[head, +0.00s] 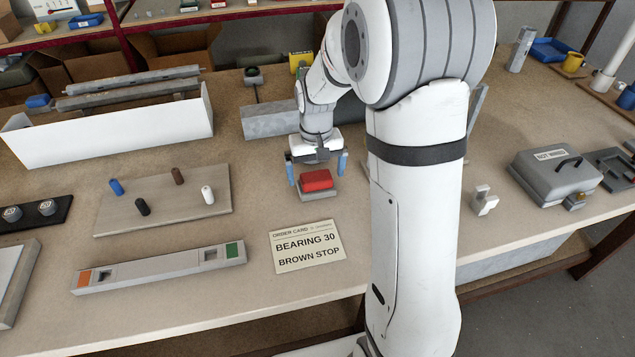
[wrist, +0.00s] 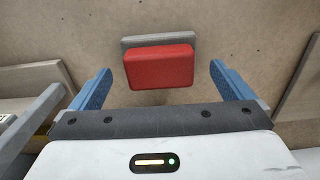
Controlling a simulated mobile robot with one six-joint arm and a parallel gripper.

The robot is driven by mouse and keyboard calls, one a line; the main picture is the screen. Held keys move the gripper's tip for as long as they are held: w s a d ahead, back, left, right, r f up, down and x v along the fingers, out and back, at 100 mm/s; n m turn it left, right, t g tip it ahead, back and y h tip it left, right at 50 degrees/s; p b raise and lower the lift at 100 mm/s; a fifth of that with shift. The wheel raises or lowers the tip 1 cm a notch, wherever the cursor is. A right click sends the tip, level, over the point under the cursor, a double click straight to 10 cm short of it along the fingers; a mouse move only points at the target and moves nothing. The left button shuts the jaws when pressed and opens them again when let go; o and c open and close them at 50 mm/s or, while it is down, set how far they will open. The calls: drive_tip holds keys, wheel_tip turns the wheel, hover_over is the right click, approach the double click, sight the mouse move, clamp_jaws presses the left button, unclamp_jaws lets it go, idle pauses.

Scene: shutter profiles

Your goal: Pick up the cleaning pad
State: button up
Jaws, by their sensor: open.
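The cleaning pad (head: 317,180) is a red block lying on a grey base (head: 319,195) on the workbench. It also shows in the wrist view (wrist: 158,67), on its grey base (wrist: 130,42). My gripper (head: 318,172) is open, its two blue fingers on either side of the pad in the head view. In the wrist view my gripper (wrist: 158,82) has its fingertips spread left and right of the pad, with a gap on both sides. Nothing is held between the fingers. I cannot tell exactly how high the fingertips are above the bench.
An order card (head: 307,243) reading "BEARING 30 BROWN STOP" lies in front of the pad. Left are a board with several coloured pegs (head: 163,200) and a grey profile (head: 160,269). A white trough (head: 115,133) stands behind. A grey case (head: 555,175) is at right.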

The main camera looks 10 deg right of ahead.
sight(316, 176)
drive_tip(key=shift+f, duration=1.6)
drive_tip(key=shift+c, duration=0.2)
drive_tip(key=c, duration=0.9)
wheel_tip(316, 176, up, 10)
drive_tip(key=shift+r, duration=0.1)
